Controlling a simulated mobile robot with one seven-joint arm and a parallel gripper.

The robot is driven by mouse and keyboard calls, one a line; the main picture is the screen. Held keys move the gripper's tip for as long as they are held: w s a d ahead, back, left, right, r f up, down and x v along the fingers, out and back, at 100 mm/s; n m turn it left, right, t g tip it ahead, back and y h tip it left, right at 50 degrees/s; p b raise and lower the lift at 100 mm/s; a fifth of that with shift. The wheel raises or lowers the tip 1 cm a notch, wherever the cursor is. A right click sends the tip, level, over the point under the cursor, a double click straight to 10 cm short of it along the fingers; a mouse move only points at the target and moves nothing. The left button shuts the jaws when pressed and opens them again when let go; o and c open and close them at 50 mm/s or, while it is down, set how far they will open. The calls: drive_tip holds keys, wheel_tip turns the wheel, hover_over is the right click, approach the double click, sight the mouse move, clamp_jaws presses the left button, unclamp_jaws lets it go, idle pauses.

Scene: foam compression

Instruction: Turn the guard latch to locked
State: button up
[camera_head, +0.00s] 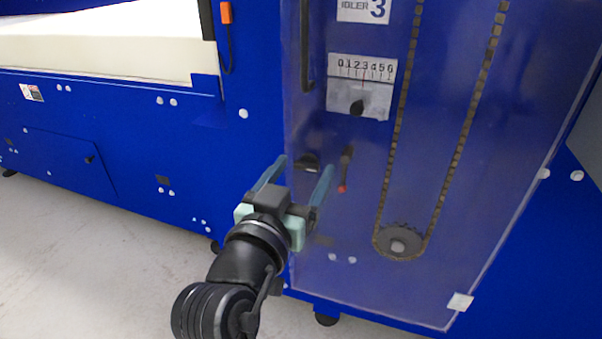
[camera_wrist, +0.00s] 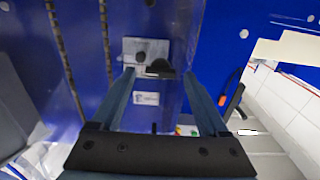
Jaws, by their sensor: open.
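A dark knob-like piece, seemingly the guard latch (camera_head: 308,161), sits low near the left edge of the clear guard panel (camera_head: 470,210). My gripper (camera_head: 306,165) is open, with its two blue fingers pointing at the panel, one on each side of this piece. In the wrist view a dark piece, seemingly the same latch (camera_wrist: 160,67), shows between the fingertips of my open gripper (camera_wrist: 158,73). I cannot tell whether the fingers touch it. Its turned position is not clear.
A short lever with a red tip (camera_head: 345,170) is just right of the fingers. A scale plate with a black knob (camera_head: 361,88) is above. A chain (camera_head: 455,150) and sprocket (camera_head: 398,244) lie behind the panel. A black handle (camera_head: 305,45) is at upper left of the panel.

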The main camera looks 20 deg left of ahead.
clamp_jaws()
idle(0.4)
drive_tip(key=shift+n+p, duration=0.3)
drive_tip(key=shift+p, duration=0.1)
drive_tip(key=n+p, duration=0.2)
drive_tip(key=shift+r+n+p, duration=0.15)
drive_tip(key=shift+n+p, duration=0.15)
drive_tip(key=shift+p, duration=0.1)
drive_tip(key=n+p, duration=0.5)
drive_tip(key=n, duration=0.1)
drive_tip(key=shift+a, duration=0.15)
drive_tip(key=n+p, duration=0.4)
drive_tip(key=n, duration=0.1)
drive_tip(key=shift+n, duration=0.3)
drive_tip(key=shift+f+n+p, duration=0.15)
drive_tip(key=shift+n+p, duration=0.35)
drive_tip(key=shift+n, duration=0.25)
drive_tip(key=shift+f+n+p, duration=0.15)
drive_tip(key=shift+n+p, duration=0.35)
drive_tip(key=shift+n, duration=0.25)
